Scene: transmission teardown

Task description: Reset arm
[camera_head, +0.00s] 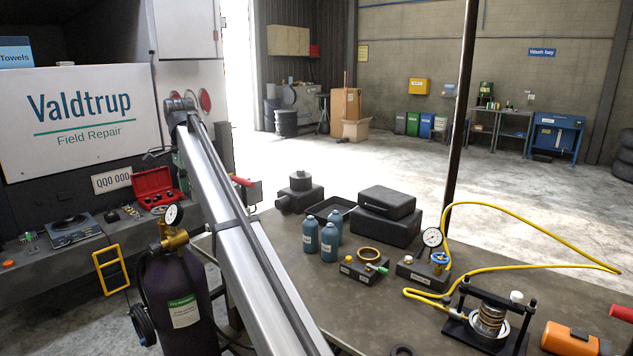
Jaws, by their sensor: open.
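My gripper is not in view, and I cannot make out its fingers anywhere. A long silver beam (243,240) runs from the truck's rear down to the bottom of the picture and hides part of the floor and bench edge. I cannot tell if it belongs to my own body. The workbench (385,310) fills the lower right. On it stands a clamp press (490,325) with a coil spring stack between two dark posts.
A purple gas cylinder (178,300) with a gauge stands left of the beam. On the bench are blue bottles (329,242), black cases (387,202), a gauge block (425,270) with a yellow hose (560,266), and an orange tool (568,338). A dark pole (460,110) rises behind.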

